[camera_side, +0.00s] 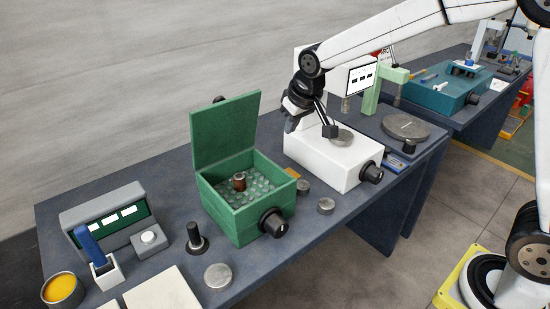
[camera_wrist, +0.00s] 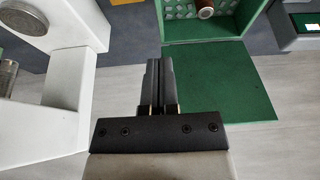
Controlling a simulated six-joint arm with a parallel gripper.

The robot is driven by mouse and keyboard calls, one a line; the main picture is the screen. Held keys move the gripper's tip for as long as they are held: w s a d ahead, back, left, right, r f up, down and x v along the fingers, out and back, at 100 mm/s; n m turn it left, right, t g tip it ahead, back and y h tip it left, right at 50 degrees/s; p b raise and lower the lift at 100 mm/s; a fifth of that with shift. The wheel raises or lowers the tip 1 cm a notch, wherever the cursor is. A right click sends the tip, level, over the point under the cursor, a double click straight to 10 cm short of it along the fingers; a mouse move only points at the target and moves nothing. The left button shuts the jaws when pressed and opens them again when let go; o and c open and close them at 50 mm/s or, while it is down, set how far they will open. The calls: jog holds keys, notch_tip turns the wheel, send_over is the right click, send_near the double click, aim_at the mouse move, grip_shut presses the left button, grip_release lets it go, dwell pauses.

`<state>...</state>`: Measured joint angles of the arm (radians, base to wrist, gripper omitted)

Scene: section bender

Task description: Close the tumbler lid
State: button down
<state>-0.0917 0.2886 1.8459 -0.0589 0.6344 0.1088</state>
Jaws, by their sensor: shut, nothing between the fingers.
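The tumbler is a green box (camera_side: 247,205) with an open top, a perforated floor and a dark knob on its front. Its green lid (camera_side: 225,130) stands up at the back edge, wide open. A brown cylinder (camera_side: 239,181) stands inside. In the wrist view the lid (camera_wrist: 215,85) lies right of my gripper (camera_wrist: 160,65), and part of the box (camera_wrist: 200,28) shows at the top. My gripper's fingers are together and empty. In the side view my gripper (camera_side: 290,124) is right of the lid, beside the white machine. I cannot tell its exact gap to the lid.
The white machine (camera_side: 325,160) stands close right of the tumbler and also fills the wrist view's left (camera_wrist: 45,130). Loose metal discs (camera_side: 326,206) lie in front. A grey control box (camera_side: 105,215) and a dark knobbed post (camera_side: 196,240) stand left. A wall is behind.

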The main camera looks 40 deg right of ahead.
jog(key=shift+t, duration=0.6)
jog(key=w+a+r, duration=0.1)
jog(key=w+r, duration=0.1)
jog(key=w, duration=0.1)
jog(key=w+a+r, duration=0.1)
jog(key=w+r, duration=0.1)
jog(key=w, duration=0.1)
jog(key=w+a+r, duration=0.2)
jog(key=w+r, duration=0.1)
jog(key=w, duration=0.1)
jog(key=shift+r, duration=0.1)
notch_tip(320, 180, up, 7)
jog(key=t, duration=0.1)
send_over(220, 97)
jog(key=shift+d, duration=0.2)
jog(key=shift+f, duration=0.3)
jog(key=shift+w+f, duration=0.25)
jog(key=shift+f, duration=1.25)
jog(key=shift+w+f, duration=0.2)
jog(key=shift+f, duration=1.3)
jog(key=shift+w+f, duration=0.25)
jog(key=shift+f, duration=1.25)
jog(key=shift+s, duration=0.25)
